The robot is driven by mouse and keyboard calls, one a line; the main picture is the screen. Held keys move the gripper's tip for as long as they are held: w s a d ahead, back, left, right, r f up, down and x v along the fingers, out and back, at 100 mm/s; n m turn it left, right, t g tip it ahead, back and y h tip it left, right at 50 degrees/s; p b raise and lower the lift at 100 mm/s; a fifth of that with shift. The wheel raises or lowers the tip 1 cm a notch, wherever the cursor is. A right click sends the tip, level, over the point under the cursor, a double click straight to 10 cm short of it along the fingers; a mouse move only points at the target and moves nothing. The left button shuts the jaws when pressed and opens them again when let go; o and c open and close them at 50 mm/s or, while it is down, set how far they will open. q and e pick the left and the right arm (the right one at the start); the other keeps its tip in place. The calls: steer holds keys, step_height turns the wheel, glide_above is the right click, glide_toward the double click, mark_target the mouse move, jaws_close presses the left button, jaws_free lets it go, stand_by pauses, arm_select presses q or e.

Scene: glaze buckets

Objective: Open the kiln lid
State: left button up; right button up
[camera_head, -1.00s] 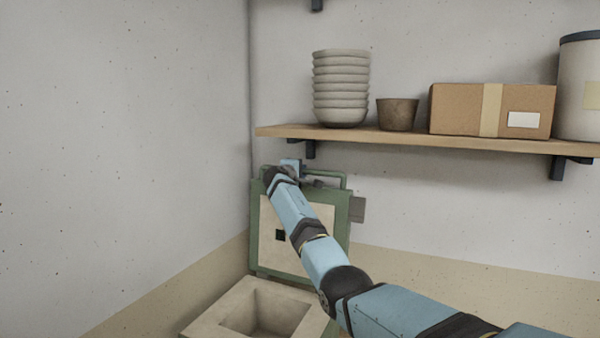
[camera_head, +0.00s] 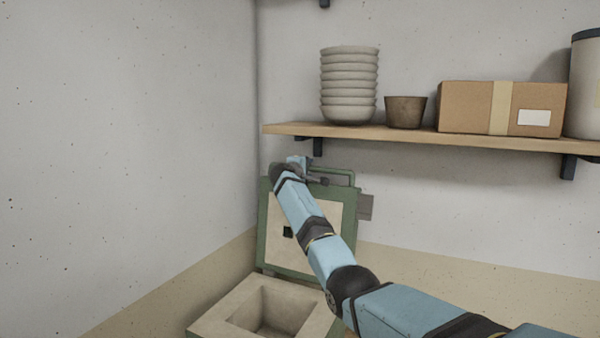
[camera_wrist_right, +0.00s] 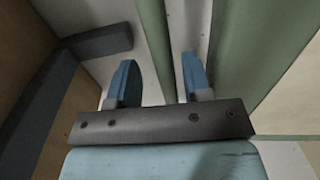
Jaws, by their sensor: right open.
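The kiln lid (camera_head: 275,250) stands upright, swung open behind the kiln body (camera_head: 225,312), with its pale lining and green frame facing me. The square chamber of the kiln lies open. A green bar handle (camera_head: 342,172) runs along the lid's top edge. My right gripper (camera_head: 314,179) is at the lid's top edge by the handle, partly hidden by my own wrist. In the right wrist view my right gripper (camera_wrist_right: 158,82) has its two blue fingers apart, with a green bar (camera_wrist_right: 155,50) showing between and beyond them. My left gripper is not in view.
A wooden shelf (camera_head: 400,134) on dark brackets is close above the lid. It carries stacked bowls (camera_head: 349,88), a brown pot (camera_head: 405,112), a cardboard box (camera_head: 470,107) and a pale canister (camera_head: 585,90). A wall stands close on the left.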

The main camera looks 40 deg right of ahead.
steer(key=f+b+v, duration=0.1)
steer(key=b+v, duration=0.2)
steer(key=v, duration=1)
steer(key=shift+s+a+r, duration=0.2)
steer(key=shift+a+r, duration=0.15)
steer(key=shift+r, duration=0.15)
